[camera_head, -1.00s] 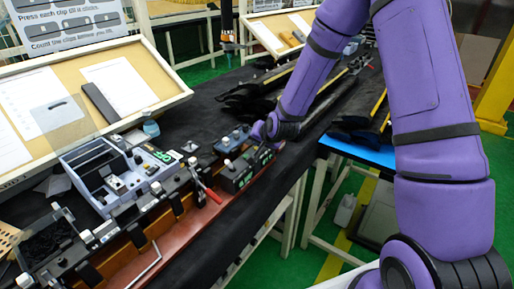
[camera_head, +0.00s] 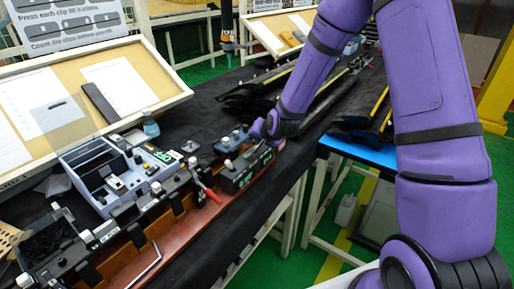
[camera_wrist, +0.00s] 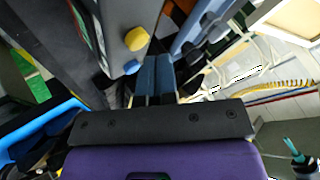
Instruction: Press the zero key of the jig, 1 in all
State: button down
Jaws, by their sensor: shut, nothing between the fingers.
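The jig (camera_head: 150,250) is a long red-brown base with black clamps along the left and middle of the table in the head view. A dark box with green digits (camera_head: 238,178) stands at its far end. My gripper (camera_wrist: 155,62) is shut and empty in the wrist view. Its blue-grey fingertips are beside a grey box face (camera_wrist: 115,20) that carries a yellow knob (camera_wrist: 137,39) and a small blue button (camera_wrist: 132,67). I cannot tell which one is the zero key, or whether the fingertips touch anything. In the head view my wrist hides most of the fingers beside the dark box.
A grey device with a green display (camera_head: 110,175) stands left of the dark box. A red-handled clamp (camera_head: 207,188) rises between them. A tilted board with papers (camera_head: 90,95) lies behind. Dark trim parts (camera_head: 255,95) lie farther back. A blue-topped table (camera_head: 355,152) is to the right.

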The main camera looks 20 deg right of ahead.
jog(key=shift+r, duration=0.25)
jog(key=shift+r, duration=2.5)
jog(key=shift+r, duration=0.1)
jog(key=s+d+r+n+g, duration=0.1)
jog(key=s+d+r+n, duration=0.15)
jog(key=s+r, duration=0.7)
jog(key=s+d+r+n+g, duration=0.1)
jog(key=s+r, duration=0.3)
jog(key=s, duration=0.5)
jog(key=s+d+r+n+g+h, duration=0.1)
jog(key=s+r, duration=0.4)
jog(key=s, duration=0.4)
jog(key=s+d+r+n+h, duration=0.1)
jog(key=s+r, duration=0.4)
jog(key=s, duration=0.5)
jog(key=shift+d+n+g, duration=0.4)
jog(key=shift+n, duration=0.15)
